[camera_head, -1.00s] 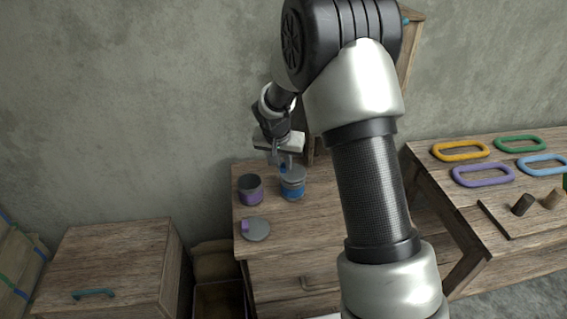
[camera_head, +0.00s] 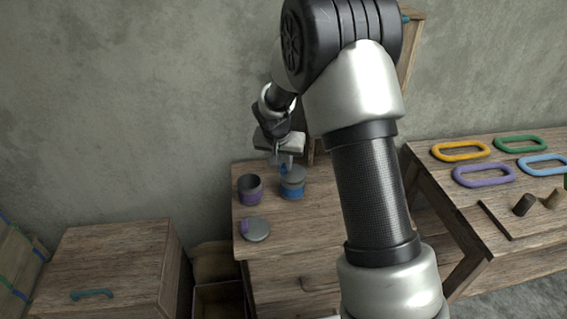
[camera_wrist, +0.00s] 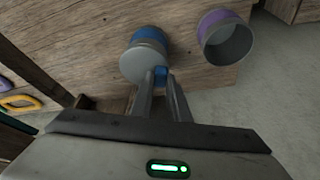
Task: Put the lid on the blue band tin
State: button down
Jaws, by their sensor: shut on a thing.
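The blue band tin (camera_head: 292,190) stands upright on the wooden cabinet top, and its blue band (camera_wrist: 148,36) shows in the wrist view. A grey lid (camera_head: 293,173) is over the tin's mouth; in the wrist view the lid (camera_wrist: 146,64) covers the opening and looks slightly offset. I cannot tell whether it is fully seated. My gripper (camera_head: 284,163) is above the tin, shut on the lid's small blue tab (camera_wrist: 161,74). In the wrist view my gripper's fingers (camera_wrist: 161,78) close around that tab at the lid's edge.
An open purple band tin (camera_head: 250,190) stands left of the blue one. A grey lid with a purple tab (camera_head: 256,229) lies in front of it. A table with coloured rings (camera_head: 484,175) stands at the right. A lower wooden chest (camera_head: 105,262) is at the left.

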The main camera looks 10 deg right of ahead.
jog(key=shift+f+b, duration=0.3)
jog(key=shift+b, duration=0.2)
dwell(0.3)
jog(key=c, duration=1.2)
grip_release()
jog(key=shift+r+p, duration=1.9)
jog(key=shift+r, duration=1.6)
